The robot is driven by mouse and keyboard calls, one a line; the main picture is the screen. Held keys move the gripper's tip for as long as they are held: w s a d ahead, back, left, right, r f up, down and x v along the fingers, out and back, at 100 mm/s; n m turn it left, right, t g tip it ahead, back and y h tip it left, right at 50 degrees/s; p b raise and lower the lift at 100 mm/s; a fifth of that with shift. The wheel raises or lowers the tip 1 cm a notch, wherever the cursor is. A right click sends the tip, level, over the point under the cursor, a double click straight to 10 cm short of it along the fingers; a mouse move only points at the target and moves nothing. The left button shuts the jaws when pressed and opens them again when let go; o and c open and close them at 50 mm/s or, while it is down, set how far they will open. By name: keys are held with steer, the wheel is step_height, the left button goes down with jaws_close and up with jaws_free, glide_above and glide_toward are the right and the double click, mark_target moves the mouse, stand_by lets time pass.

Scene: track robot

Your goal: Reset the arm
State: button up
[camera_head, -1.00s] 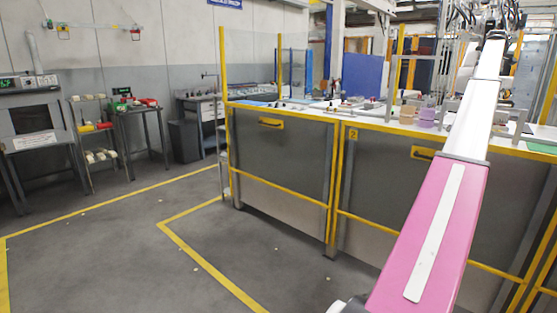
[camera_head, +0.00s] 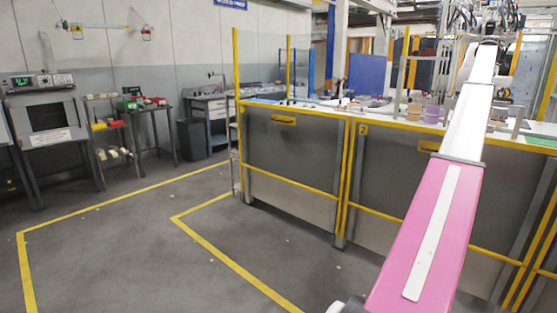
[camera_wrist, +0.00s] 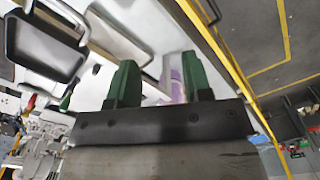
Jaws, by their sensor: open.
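My gripper (camera_wrist: 160,82) shows in the wrist view as two green fingers standing well apart on a dark bar. The fingers are open, and I see nothing clamped between them. A blurred purple item (camera_wrist: 174,84) shows behind the gap, apart from or beyond the fingers; I cannot tell how far. In the head view my pink and white arm reaches out to the far right, over the workbench. The gripper itself cannot be made out there.
Grey floor (camera_head: 120,240) with yellow lines is clear at the left. A dark bin (camera_head: 191,139) and side tables stand by the wall.

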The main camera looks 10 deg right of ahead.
steer(key=w+a+f, duration=0.4)
steer(key=a+f, duration=1.2)
steer(key=a, duration=0.1)
steer(key=w+a+f, duration=0.4)
steer(key=a+f, duration=1.3)
steer(key=a, duration=0.1)
steer(key=s+a+f, duration=0.2)
steer(key=a+f, duration=0.6)
steer(key=a, duration=0.3)
steer(key=s+a+f, duration=0.2)
steer(key=a+f, duration=0.5)
steer(key=a, duration=0.3)
steer(key=s+a+f, duration=0.6)
steer(key=s+a, duration=0.3)
steer(key=a, duration=0.2)
steer(key=s+a+f+m, duration=0.1)
steer(key=s+a+f, duration=0.4)
steer(key=s+a, duration=0.4)
steer(key=s+a+f, duration=0.6)
steer(key=s+a, duration=0.3)
steer(key=a, duration=0.3)
steer(key=shift+s+a+f, duration=0.15)
steer(key=shift+a+f, duration=0.15)
steer(key=shift+f, duration=0.05)
